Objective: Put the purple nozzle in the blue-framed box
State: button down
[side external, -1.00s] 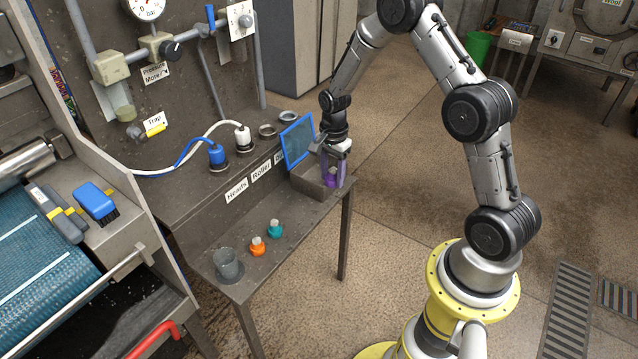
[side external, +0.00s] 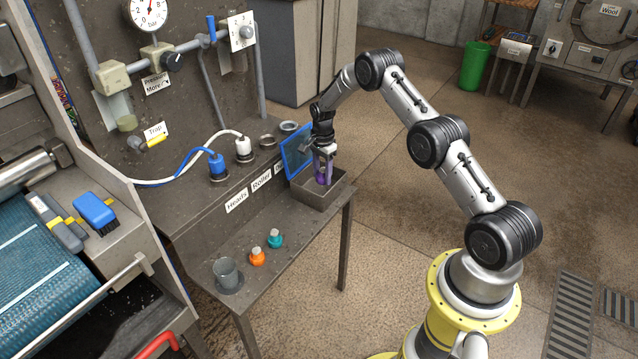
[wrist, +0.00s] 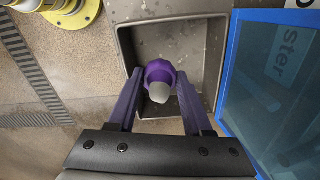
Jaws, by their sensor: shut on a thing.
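The purple nozzle (wrist: 160,72) has a grey-white tip and sits between the two fingers of my gripper (wrist: 160,82) in the wrist view. My gripper (side external: 323,176) is shut on it. The grey metal box (side external: 339,193) stands at the right end of the bench, with its blue-framed lid (side external: 297,153) raised at its left. The nozzle is over the box's opening; I cannot tell exactly how far down it is. In the wrist view the box walls (wrist: 124,42) surround the nozzle, and the blue frame (wrist: 232,75) stands at right.
Blue and white hose plugs (side external: 217,165) sit on the raised shelf behind. The bench's front edge lies close to the box.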

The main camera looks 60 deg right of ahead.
aim_at(319, 191)
jog(key=shift+w+d+f, duration=0.2)
jog(key=shift+w+f, duration=0.25)
jog(key=shift+f, duration=0.15)
jog(key=shift+w+d+f, duration=0.2)
jog(key=shift+w+f, duration=0.25)
jog(key=shift+f, duration=1.75)
jog(key=shift+f, duration=0.1)
jog(key=shift+c, duration=1.6)
grip_release()
